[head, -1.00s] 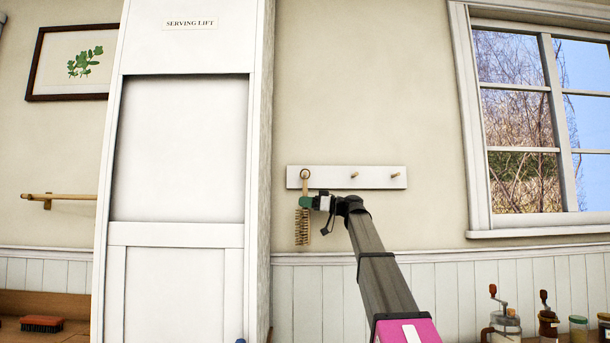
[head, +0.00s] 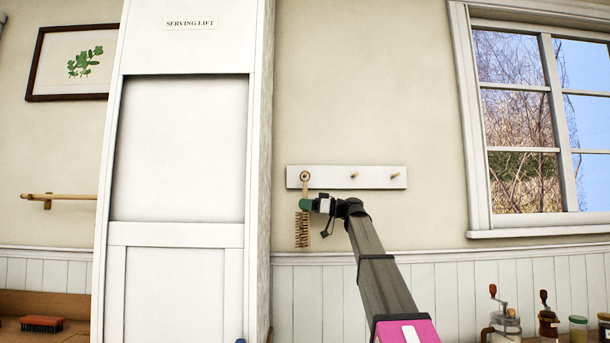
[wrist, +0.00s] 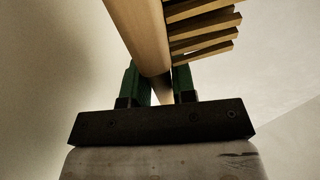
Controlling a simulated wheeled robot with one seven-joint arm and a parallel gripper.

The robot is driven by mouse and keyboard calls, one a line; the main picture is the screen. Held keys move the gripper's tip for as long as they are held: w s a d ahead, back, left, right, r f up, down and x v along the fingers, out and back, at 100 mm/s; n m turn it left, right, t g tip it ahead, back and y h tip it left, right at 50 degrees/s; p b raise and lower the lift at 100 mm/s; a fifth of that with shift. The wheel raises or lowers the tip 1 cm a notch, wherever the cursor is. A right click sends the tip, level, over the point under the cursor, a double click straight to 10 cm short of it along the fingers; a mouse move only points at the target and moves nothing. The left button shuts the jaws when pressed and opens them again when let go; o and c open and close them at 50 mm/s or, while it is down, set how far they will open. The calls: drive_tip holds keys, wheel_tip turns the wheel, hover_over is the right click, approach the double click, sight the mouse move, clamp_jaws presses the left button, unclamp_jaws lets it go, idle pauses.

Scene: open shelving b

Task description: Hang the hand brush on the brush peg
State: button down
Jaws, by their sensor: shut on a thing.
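The hand brush (head: 302,230) hangs bristle end down in front of the wall, its handle pointing up. The ring at the handle's top lies at the leftmost peg (head: 305,175) of the white peg rail (head: 330,177); the peg's tip appears inside the ring. I cannot tell how far the ring is on the peg. My gripper (head: 306,205) is shut on the brush's handle just above the bristles. In the wrist view the green fingers of my gripper (wrist: 161,85) close on both sides of the wooden brush (wrist: 143,35), with bristles at upper right.
Two bare pegs (head: 354,175) stand to the right on the rail. The white serving lift (head: 180,150) rises close on the left. A window (head: 530,120) is at the right, with jars and grinders (head: 505,322) below it. A red brush (head: 42,324) lies at lower left.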

drive_tip(key=c, duration=0.8)
unclamp_jaws()
drive_tip(key=shift+c, duration=0.2)
drive_tip(key=v, duration=1)
drive_tip(key=shift+d, duration=0.4)
drive_tip(key=shift+f, duration=0.1)
